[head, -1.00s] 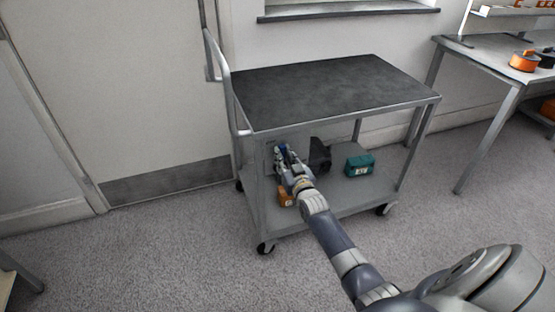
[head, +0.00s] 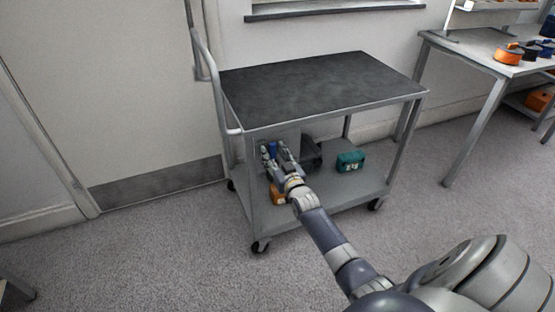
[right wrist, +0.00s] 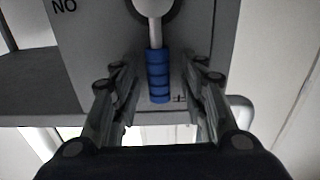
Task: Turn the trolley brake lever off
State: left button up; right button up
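The trolley (head: 330,87) stands in the middle of the head view, with a dark top and a lower shelf. Its brake lever (right wrist: 157,75) has a pale metal shank and a blue ribbed grip, which shows small in the head view (head: 273,149). The lever sits on a grey plate (right wrist: 90,60) marked with letters that read "NO" in the wrist view. My right gripper (head: 279,155) reaches in under the trolley top. In the right wrist view its fingers (right wrist: 160,96) are open, one on each side of the blue grip, with visible gaps. My left gripper is not in view.
On the lower shelf are a teal box (head: 350,162), a dark box (head: 311,155) and an orange item (head: 277,194) near my gripper. The trolley's push handle (head: 205,55) rises at its left. A workbench (head: 490,50) stands at right. Floor in front is clear.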

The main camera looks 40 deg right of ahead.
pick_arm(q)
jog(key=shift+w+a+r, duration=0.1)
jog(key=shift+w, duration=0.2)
pick_arm(e)
jog(key=v, duration=1.2)
